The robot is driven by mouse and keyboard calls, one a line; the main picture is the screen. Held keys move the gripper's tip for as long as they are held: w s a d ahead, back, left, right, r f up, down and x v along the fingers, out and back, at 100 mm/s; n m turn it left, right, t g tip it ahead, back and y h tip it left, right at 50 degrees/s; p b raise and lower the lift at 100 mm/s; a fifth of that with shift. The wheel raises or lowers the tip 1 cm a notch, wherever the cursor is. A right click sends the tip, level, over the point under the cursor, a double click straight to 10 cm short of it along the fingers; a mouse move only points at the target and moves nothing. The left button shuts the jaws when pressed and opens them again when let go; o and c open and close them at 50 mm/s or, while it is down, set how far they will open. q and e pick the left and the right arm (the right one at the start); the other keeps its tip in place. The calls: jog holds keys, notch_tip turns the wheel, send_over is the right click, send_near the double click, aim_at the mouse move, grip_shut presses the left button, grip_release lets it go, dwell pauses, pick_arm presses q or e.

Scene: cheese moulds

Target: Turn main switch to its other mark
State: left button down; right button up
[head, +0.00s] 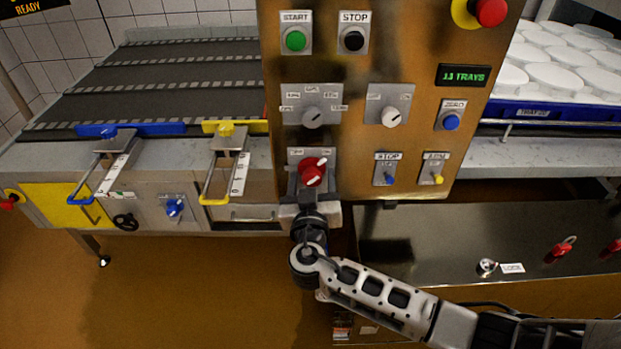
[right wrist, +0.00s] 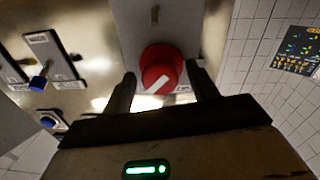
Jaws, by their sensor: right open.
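The main switch appears to be the red rotary knob (head: 313,171) on a grey plate low on the brass-coloured control panel (head: 350,60). Its white pointer slants toward the upper right in the head view. Small labels above it are too small to read. My right gripper (head: 308,198) is at the knob from below, open. In the right wrist view the red knob (right wrist: 160,70) sits between the two dark fingers, with a gap visible on each side at the fingertips. I cannot tell how deep the fingers reach. My left gripper is out of view.
Green start (head: 296,40) and black stop (head: 354,41) buttons are at the top. A yellow-handled clamp (head: 215,180) stands left.

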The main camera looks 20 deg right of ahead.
jog(key=c, duration=1)
